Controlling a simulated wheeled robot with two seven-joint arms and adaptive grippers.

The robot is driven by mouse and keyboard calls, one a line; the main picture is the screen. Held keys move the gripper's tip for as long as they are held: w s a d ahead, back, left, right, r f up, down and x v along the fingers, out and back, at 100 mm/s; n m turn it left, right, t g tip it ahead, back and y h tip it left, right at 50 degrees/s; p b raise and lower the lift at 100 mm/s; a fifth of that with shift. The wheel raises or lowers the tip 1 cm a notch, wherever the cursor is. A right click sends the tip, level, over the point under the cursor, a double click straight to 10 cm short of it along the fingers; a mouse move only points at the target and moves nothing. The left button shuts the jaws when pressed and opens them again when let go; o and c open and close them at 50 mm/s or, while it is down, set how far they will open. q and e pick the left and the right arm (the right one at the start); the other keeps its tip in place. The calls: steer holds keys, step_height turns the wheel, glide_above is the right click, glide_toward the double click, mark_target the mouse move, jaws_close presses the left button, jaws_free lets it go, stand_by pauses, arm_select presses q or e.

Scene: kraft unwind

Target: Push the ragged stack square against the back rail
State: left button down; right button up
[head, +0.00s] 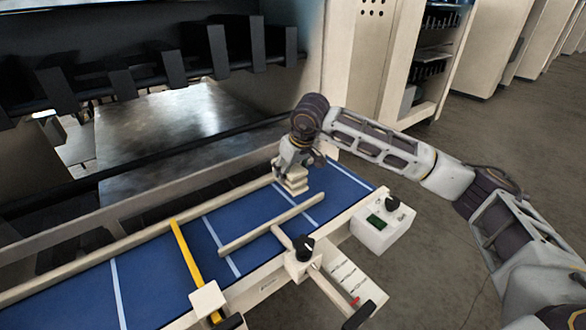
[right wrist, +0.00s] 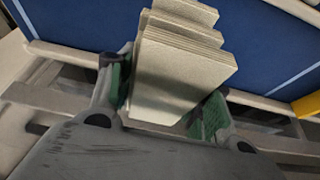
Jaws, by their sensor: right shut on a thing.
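The ragged stack (head: 292,184) of cream boards is on the blue bed (head: 265,223), by the far end of the back rail (head: 140,238). In the right wrist view the stack (right wrist: 180,72) shows several layers with uneven, stepped edges. My right gripper (head: 291,168) is over the stack from above. Its green-padded fingers (right wrist: 163,98) are shut on the stack, one on each side. The fingers hide part of its sides, and I cannot tell whether it touches the rail. My left gripper is not in view.
A yellow bar (head: 195,268) crosses the bed to the left. A control box (head: 383,226) with a black knob stands at the right. Dark machine brackets (head: 170,65) overhang behind.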

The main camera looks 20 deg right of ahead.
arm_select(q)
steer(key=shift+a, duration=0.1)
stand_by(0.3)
arm_select(e)
steer(key=shift+f, duration=0.25)
steer(key=shift+f+b, duration=0.35)
steer(key=shift+f, duration=1)
steer(key=shift+f+b, duration=0.35)
steer(key=shift+b, duration=0.05)
steer(key=shift+f, duration=0.25)
steer(key=shift+f+b, duration=0.15)
steer(key=shift+b, duration=0.25)
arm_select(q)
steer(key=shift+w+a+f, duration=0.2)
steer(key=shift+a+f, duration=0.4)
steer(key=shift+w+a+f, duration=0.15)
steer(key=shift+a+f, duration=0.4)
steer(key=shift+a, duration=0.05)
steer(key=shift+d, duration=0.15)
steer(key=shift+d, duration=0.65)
